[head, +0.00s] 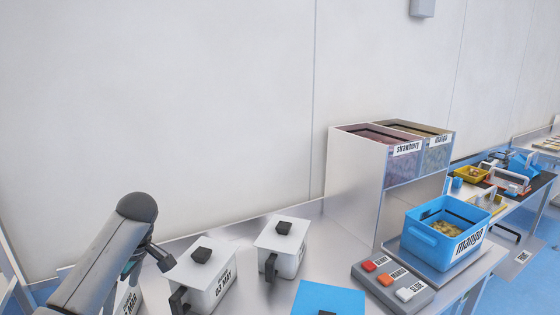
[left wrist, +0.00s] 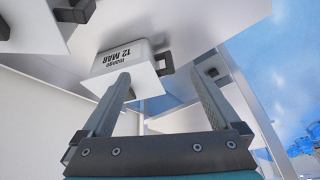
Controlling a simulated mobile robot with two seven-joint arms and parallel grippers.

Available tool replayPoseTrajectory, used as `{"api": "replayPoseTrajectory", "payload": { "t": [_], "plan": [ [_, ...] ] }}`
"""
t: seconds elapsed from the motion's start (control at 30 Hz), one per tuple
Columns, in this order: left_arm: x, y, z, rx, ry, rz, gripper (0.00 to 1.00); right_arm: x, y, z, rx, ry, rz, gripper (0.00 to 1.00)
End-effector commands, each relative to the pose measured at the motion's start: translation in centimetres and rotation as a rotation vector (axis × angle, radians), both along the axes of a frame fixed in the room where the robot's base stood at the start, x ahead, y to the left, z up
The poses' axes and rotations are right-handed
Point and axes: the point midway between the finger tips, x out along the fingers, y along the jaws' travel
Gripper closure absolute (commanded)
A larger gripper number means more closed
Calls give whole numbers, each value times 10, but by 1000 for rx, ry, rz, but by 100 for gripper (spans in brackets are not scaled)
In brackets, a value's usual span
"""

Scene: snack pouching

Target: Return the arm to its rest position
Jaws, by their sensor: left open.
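My left arm comes in at the lower left of the head view, its gripper end hanging near the white lidded canisters and mostly hidden behind the arm. In the left wrist view my left gripper (left wrist: 160,76) is open, its two fingers wide apart with nothing held between them. Beyond the fingers, a white canister (left wrist: 125,62) with an upside-down mango label and a dark handle appears. I cannot tell whether a finger touches it. My right gripper is not in view.
White canisters with black knobs (head: 200,278) (head: 281,238) stand on the metal table. A blue mango bin (head: 432,238) holds yellowish pieces. A button box (head: 393,288) sits before the strawberry and mango dispenser (head: 352,185). A blue panel (head: 330,299) lies at the front.

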Motion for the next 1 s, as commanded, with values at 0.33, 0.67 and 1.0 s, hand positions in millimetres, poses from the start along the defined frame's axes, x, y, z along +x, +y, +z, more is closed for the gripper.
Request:
{"api": "replayPoseTrajectory", "payload": {
  "t": [0.33,0.67,1.0],
  "plan": [
    [-53,-66,-87,-60,82,-513,3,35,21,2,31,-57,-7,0],
    [-142,-128,-138,-120,103,-1021,3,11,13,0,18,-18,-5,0],
    [-231,-161,-137,-111,73,-1409,3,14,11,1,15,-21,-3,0]
  ]
}}
